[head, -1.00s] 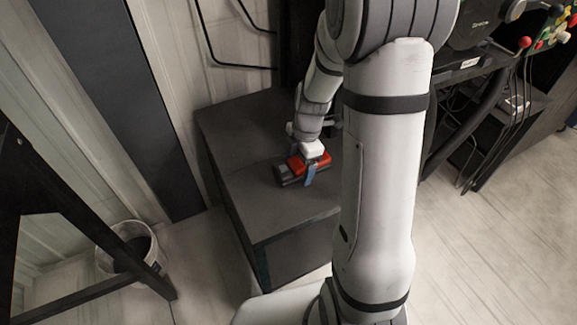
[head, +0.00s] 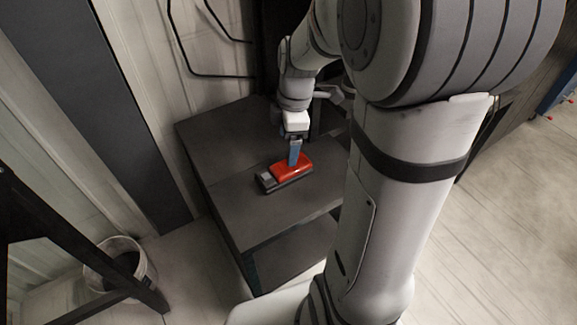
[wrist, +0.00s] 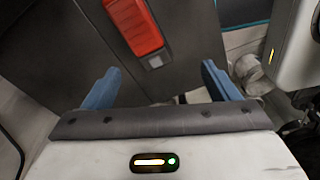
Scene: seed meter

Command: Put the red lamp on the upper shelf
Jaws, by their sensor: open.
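The red lamp (head: 288,171), red with a dark base and a grey end piece, lies on the dark top of a low shelf unit (head: 236,222). In the wrist view the red lamp (wrist: 136,27) is near the top edge, beyond my fingers. My gripper (head: 295,153) is open and empty, with blue fingers. In the head view it overlaps the lamp's far side; how high it is above the top is hard to tell. In the wrist view the open gripper (wrist: 161,86) has a finger on each side, and neither touches the lamp.
The shelf unit has an open lower compartment (head: 295,255) at its front. A white bin (head: 122,265) stands on the floor at the left beside a black slanted frame (head: 75,240). A ribbed wall (head: 135,40) is behind. Pale floor (head: 500,220) is open at the right.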

